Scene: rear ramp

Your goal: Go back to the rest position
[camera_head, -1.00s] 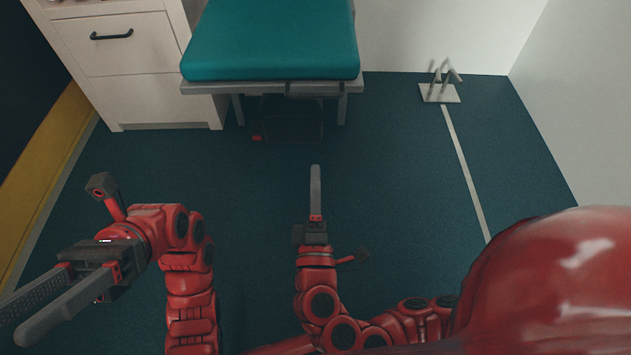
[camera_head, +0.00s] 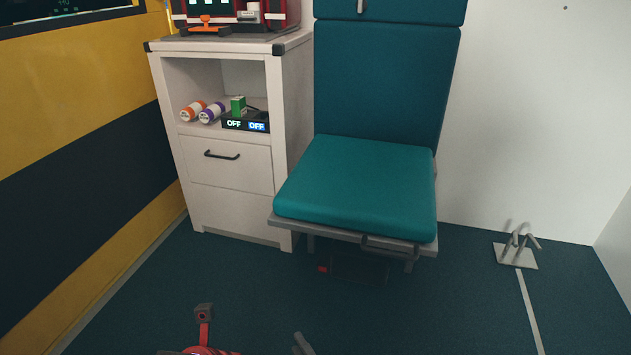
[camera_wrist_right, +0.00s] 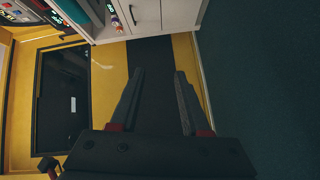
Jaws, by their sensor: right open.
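My right gripper (camera_head: 303,343) shows in the head view only as a grey fingertip at the bottom edge; the rest of it is cut off. In the right wrist view its two fingers (camera_wrist_right: 160,76) stand apart with nothing between them, so it is open and empty. A red arm link of mine with a small camera on a stalk shows at the bottom left of centre in the head view. My left gripper's fingers are not in the picture. Neither arm is seen touching anything.
A white cabinet (camera_head: 233,213) with a drawer and an open shelf holding rolls and a green box stands at the back. A teal seat (camera_head: 355,185) stands right of it. A metal floor bracket (camera_head: 517,257) is at the right. The floor in front is clear.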

